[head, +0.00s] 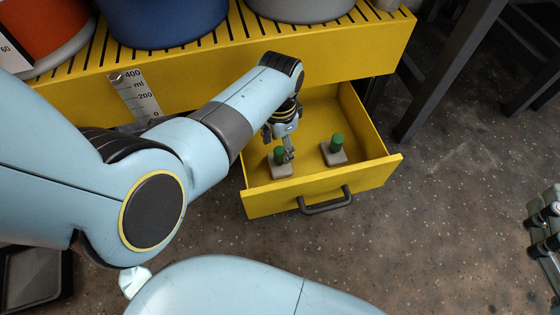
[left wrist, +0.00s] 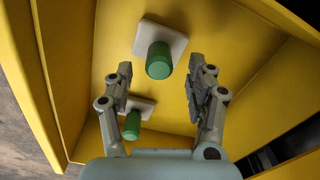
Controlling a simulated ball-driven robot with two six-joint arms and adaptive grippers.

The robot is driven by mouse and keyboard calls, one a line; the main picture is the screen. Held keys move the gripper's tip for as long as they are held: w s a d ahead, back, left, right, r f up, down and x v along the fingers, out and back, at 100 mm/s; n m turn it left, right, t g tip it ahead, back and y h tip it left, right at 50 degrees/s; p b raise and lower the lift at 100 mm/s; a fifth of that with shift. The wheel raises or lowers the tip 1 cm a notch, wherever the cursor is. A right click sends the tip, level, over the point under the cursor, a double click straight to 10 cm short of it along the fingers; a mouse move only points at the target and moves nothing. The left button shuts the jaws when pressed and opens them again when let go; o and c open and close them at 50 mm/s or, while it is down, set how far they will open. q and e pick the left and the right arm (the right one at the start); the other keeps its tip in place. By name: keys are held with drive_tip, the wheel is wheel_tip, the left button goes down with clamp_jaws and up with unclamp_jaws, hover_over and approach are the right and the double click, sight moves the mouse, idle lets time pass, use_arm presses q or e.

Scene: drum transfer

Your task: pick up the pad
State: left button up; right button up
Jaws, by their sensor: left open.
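Two pads lie in the open yellow drawer, each a pale square plate with an upright green knob. In the head view the left pad (head: 281,171) is partly hidden by my left gripper (head: 288,155), and the right pad (head: 334,155) stands clear. In the left wrist view, my left gripper (left wrist: 161,68) is open and empty. One green knob (left wrist: 159,62) shows between its fingertips, and the other pad (left wrist: 134,107) shows lower left, partly behind a finger. I cannot tell whether the fingers touch a knob. My right gripper (head: 545,228) is at the right edge, partly cut off.
The yellow drawer (head: 268,203) has walls around the pads and a dark handle (head: 325,203) in front. Above is a slatted yellow bench (head: 330,50) bearing drums, including a blue drum (head: 160,20). Dark table legs (head: 450,65) stand at right.

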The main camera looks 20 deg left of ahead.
sight(280, 150)
use_arm(q)
drive_tip(key=shift+f+b, duration=0.75)
drive_tip(key=shift+f, duration=0.2)
drive_tip(key=shift+f+b, duration=0.75)
drive_tip(key=shift+f, duration=0.05)
clamp_jaws()
use_arm(e)
wheel_tip(280, 150, up, 19)
drive_tip(key=w+a+n+t+y, duration=0.2)
drive_tip(key=t+y, duration=0.3)
drive_tip(key=t, duration=0.3)
drive_tip(key=shift+a+r+n+t+y, duration=0.15)
drive_tip(key=shift+n+t+y, duration=0.15)
drive_tip(key=shift+n, duration=0.5)
drive_tip(key=shift+w, duration=0.1)
